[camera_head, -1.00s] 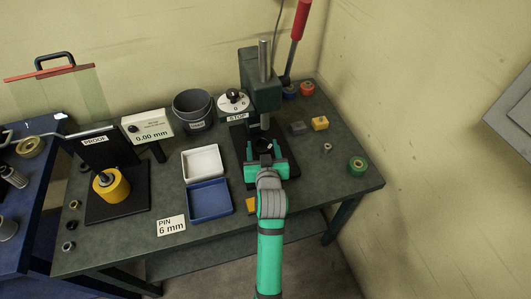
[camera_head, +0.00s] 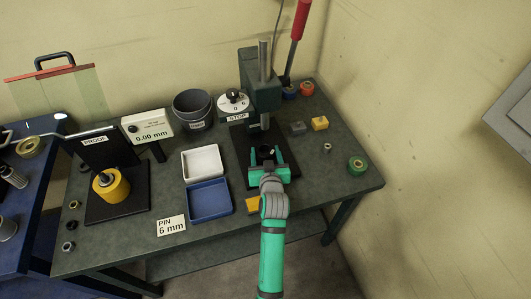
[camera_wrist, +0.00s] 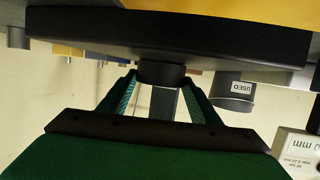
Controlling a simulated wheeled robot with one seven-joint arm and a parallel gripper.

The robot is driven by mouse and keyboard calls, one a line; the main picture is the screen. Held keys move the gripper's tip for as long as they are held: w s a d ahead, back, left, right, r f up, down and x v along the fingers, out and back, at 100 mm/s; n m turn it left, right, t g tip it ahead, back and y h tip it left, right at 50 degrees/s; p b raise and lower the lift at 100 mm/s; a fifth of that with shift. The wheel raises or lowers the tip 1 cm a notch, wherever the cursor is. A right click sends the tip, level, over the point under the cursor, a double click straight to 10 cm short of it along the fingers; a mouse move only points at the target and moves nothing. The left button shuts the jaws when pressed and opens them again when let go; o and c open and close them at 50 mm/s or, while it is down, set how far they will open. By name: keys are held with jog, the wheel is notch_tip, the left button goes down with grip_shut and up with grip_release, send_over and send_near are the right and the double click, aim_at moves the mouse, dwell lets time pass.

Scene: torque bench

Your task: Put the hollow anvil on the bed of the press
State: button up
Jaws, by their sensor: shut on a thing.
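My gripper (camera_head: 269,163) is shut on a dark round piece that looks like the hollow anvil (camera_head: 267,151), over the front part of the press bed (camera_head: 242,156). In the wrist view, which is upside down, the dark anvil (camera_wrist: 161,73) sits between the two green fingers (camera_wrist: 162,98). Its lower end meets the black slab of the bed (camera_wrist: 200,35) or is very close to it; I cannot tell which. The press (camera_head: 263,80) stands behind, with its head above and beyond my gripper. My gripper hides part of the bed.
White tray (camera_head: 202,161) and blue tray (camera_head: 209,201) lie left of the press.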

jog(key=shift+s+f, duration=0.1)
jog(key=shift+f, duration=0.55)
jog(key=o, duration=1.7)
jog(key=shift+s+f, duration=0.1)
jog(key=shift+f, duration=0.1)
jog(key=shift+o, duration=0.2)
jog(key=shift+r, duration=0.55)
jog(key=v, duration=1.1)
jog(key=shift+s+r, duration=0.3)
jog(key=shift+r, duration=0.15)
